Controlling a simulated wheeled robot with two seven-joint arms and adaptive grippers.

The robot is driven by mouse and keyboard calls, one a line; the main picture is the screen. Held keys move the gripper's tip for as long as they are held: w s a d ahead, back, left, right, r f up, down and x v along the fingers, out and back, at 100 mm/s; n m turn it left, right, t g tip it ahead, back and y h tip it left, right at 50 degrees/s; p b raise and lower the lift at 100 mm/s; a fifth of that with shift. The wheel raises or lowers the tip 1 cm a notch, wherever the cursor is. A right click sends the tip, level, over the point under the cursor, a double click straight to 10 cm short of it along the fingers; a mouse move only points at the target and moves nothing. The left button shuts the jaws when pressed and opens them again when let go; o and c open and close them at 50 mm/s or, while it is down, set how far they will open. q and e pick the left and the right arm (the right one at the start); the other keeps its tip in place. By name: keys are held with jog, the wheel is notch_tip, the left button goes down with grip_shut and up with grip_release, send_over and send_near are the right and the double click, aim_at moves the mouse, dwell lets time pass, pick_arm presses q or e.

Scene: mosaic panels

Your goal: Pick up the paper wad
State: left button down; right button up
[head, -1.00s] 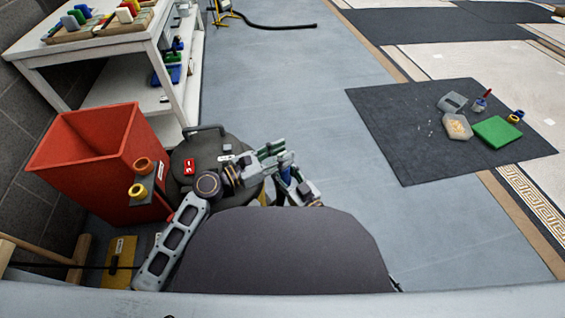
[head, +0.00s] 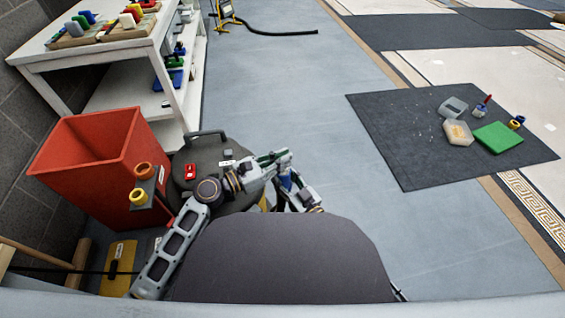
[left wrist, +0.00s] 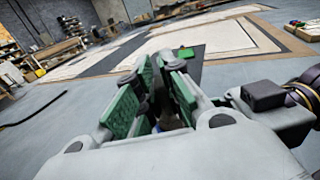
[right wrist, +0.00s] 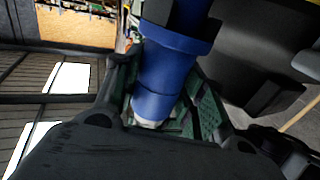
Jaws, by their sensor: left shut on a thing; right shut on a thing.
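I cannot make out a paper wad for certain in any view. Tiny pale bits (head: 428,133) lie on the dark mat, too small to identify. My left gripper (head: 281,155), with green pads, is raised in front of my body; it also shows in the left wrist view (left wrist: 160,72). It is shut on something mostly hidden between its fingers. My right gripper (right wrist: 165,108) is shut on a blue cylindrical tool (right wrist: 172,68), which fills the middle of the right wrist view. In the head view this blue tool (head: 287,182) shows just below my left gripper.
A red bin (head: 85,165) stands at left by a white bench (head: 95,52). A round dark canister (head: 208,155) stands close behind my left arm. The dark mat (head: 390,155) at right bears a green slab (head: 498,137) and small containers. Grey floor between is clear.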

pick_arm(q)
jog(key=shift+r, duration=0.15)
jog(key=shift+r, duration=4.85)
jog(key=shift+r, duration=0.2)
jog(key=shift+r, duration=2.65)
jog(key=shift+r, duration=0.15)
pick_arm(e)
jog(key=o, duration=1.2)
jog(key=shift+c, duration=0.2)
jog(key=v, duration=1.2)
